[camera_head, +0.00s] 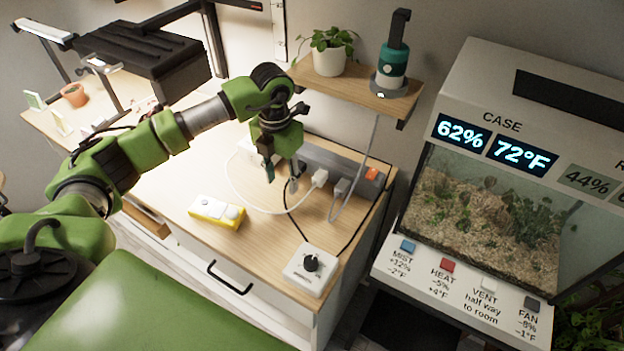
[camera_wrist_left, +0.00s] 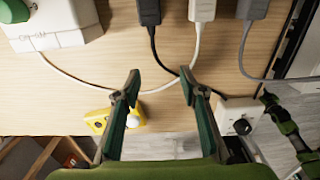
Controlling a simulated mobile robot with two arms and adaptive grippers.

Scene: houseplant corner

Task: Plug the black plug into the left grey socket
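My left gripper (camera_head: 282,176) hangs over the desk, in front of the grey power strip (camera_head: 324,158). In the left wrist view its fingers (camera_wrist_left: 157,92) are apart, with nothing between them. The black plug (camera_wrist_left: 148,12) is at that view's top edge, left of a white plug (camera_wrist_left: 202,10) and a grey plug (camera_wrist_left: 253,8). The crop hides whether the black plug sits in a socket. A green arm part at the wrist view's right edge may be my right arm.
A yellow device (camera_head: 217,212) lies on the desk. A white box with a black knob (camera_head: 311,264) is near the front right corner. Cables cross the desk between them. A shelf (camera_head: 340,85) with a plant hangs above the strip. A terrarium case (camera_head: 480,210) stands right.

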